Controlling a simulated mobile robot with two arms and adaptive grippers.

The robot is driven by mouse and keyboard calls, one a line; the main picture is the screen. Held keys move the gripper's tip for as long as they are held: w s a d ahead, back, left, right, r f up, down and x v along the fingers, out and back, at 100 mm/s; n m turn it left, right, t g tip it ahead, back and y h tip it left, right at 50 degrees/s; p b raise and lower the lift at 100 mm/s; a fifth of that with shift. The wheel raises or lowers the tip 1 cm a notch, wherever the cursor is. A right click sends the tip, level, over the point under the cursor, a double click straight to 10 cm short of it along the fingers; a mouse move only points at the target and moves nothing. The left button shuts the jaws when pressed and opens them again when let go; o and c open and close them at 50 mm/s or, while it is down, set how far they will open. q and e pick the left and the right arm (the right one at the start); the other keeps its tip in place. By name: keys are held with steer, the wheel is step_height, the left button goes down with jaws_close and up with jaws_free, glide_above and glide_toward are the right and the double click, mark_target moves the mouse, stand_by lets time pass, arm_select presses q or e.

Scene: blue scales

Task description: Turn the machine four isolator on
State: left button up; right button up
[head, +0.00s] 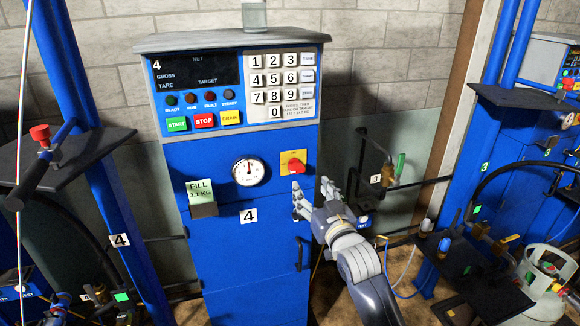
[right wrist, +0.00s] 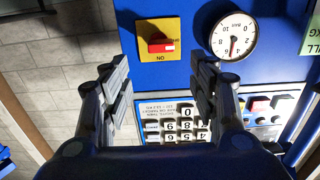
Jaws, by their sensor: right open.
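The machine four isolator is a red knob on a yellow plate (head: 293,162), on the blue front of the cabinet marked 4, right of the round gauge. In the right wrist view the isolator (right wrist: 160,46) lies beyond the fingertips, between the finger lines, with its red handle crosswise. My right gripper (head: 312,190) is just below and right of the isolator in the head view. Its fingers (right wrist: 159,78) are spread apart with nothing between them; no contact with the knob shows. My left gripper is not in view.
The gauge (head: 248,171), a keypad (head: 281,84) and the start and stop buttons (head: 203,121) share the panel. A fill sign (head: 200,192) juts out at left. A cabinet handle (head: 300,254) is below my gripper. A valve with a green lever (head: 399,167) stands to the right.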

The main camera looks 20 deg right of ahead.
mark_target(298, 170)
steer(key=w, duration=0.3)
steer(key=w+p, duration=0.1)
steer(key=w, duration=0.2)
steer(key=w+p, duration=0.1)
steer(key=w, duration=0.2)
steer(key=shift+a, duration=0.25)
steer(key=shift+w+p, duration=0.3)
steer(key=shift+w, duration=0.45)
steer(key=c, duration=1.1)
